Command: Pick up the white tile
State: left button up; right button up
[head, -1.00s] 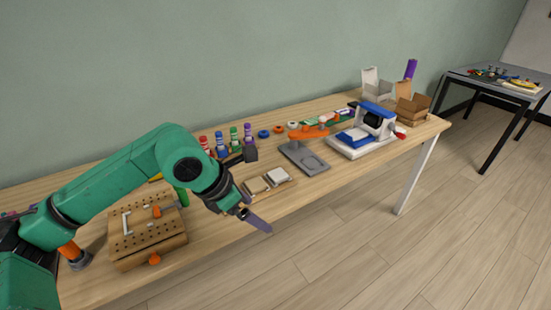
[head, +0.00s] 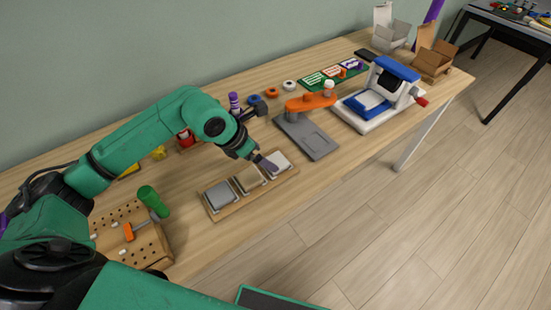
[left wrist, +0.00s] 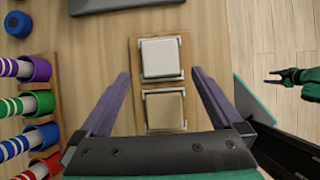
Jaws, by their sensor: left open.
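The white tile (head: 279,163) lies in the right end slot of a wooden tray (head: 238,207) on the workbench. It also shows in the left wrist view (left wrist: 161,57), with the tan tile (left wrist: 163,111) just below it. My left gripper (head: 265,163) is over the tray, close to the white tile and partly in front of it. In the left wrist view its purple fingers (left wrist: 160,76) are spread wide on both sides of the tray, with nothing held. A small green and black hand, apparently my right gripper (left wrist: 270,77), shows at the right edge; its jaws are unclear.
A grey tile (head: 219,194) fills the tray's left slot. A grey stand with an orange arm (head: 312,101) stands behind right, and a blue and white machine (head: 381,97) further right. A pegboard block (head: 130,238) is at front left.

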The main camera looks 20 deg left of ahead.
aim_at(275, 162)
pick_arm(q)
jog(key=p+x, duration=0.1)
jog(key=x, duration=0.4)
jog(key=shift+d, duration=0.25)
jog(key=shift+w+f, duration=0.2)
jog(key=shift+f, duration=0.1)
jog(key=c, duration=1.3)
pick_arm(e)
jog(key=shift+w+a+r, duration=0.5)
jog(key=shift+w+r, duration=0.25)
pick_arm(q)
jog(key=shift+r, duration=0.1)
